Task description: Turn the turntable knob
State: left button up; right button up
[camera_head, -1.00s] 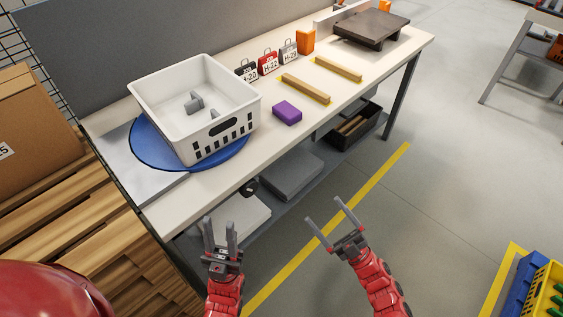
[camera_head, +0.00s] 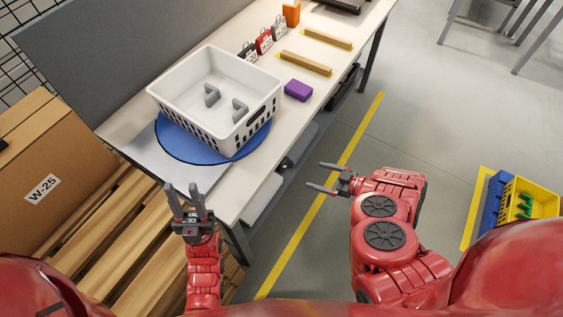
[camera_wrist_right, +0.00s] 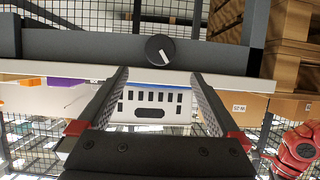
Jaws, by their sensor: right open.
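The round black knob (camera_wrist_right: 160,50) with a white mark is on the dark front rail under the tabletop, between and beyond my finger ends in the right wrist view. In the head view it is at most a small dark spot under the bench edge. The blue turntable (camera_head: 172,146) lies on the bench under a white basket (camera_head: 190,112), which holds grey parts (camera_head: 211,95). My right gripper (camera_head: 315,175) is open and empty, pointing at the bench front, apart from the knob; it also shows in the right wrist view (camera_wrist_right: 158,75). My left gripper (camera_head: 181,187) is open and empty near the bench's left corner.
A pallet (camera_head: 115,205) with a cardboard box (camera_head: 60,170) stands at the left. The floor right of the yellow line (camera_head: 330,170) is clear near the bench.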

send_near(285, 167)
jog(key=w+a, duration=0.1)
jog(key=a, duration=0.1)
jog(key=b+x, duration=0.1)
jog(key=x, duration=0.1)
jog(key=b+x, duration=0.1)
jog(key=x, duration=0.2)
jog(key=f+b+x, duration=0.1)
jog(key=x, duration=0.1)
jog(key=shift+w+d+f, duration=0.1)
jog(key=shift+w, duration=0.25)
jog(key=shift+w+a, duration=0.4)
jog(key=shift+a, duration=0.15)
jog(key=c, duration=1.1)
jog(key=shift+c, duration=0.2)
